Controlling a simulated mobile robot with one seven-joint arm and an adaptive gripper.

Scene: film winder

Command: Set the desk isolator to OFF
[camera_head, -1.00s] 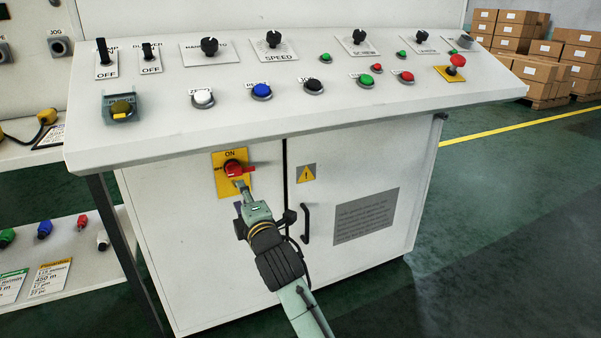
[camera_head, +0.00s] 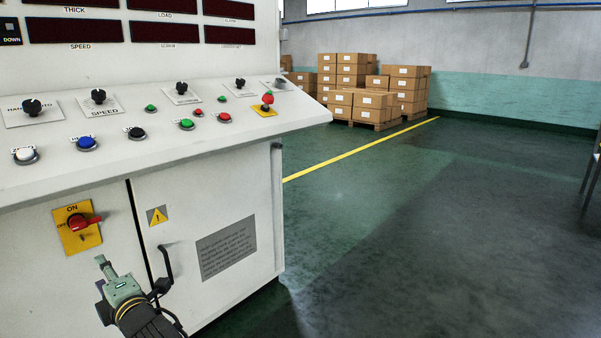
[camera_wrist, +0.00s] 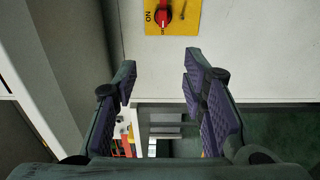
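The desk isolator (camera_head: 80,221) is a red rotary handle on a yellow plate on the front of the white cabinet. Its plate reads ON at the top, with a partly legible OFF mark at the left. The handle lies roughly horizontal, its long end to the right. In the wrist view the isolator (camera_wrist: 164,16) is at the top edge, partly cut off, with ON turned sideways. My gripper (camera_head: 101,260) is below and slightly right of the plate, apart from it. In the wrist view my gripper (camera_wrist: 160,76) has its fingers spread, with nothing between them.
A black door handle (camera_head: 165,265) is close to the right of my gripper. A warning label (camera_head: 157,215) and grey text plate (camera_head: 226,247) are on the cabinet. The sloped desk (camera_head: 215,146) with buttons and knobs overhangs above. Open green floor lies right; boxes (camera_head: 355,82) stand far back.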

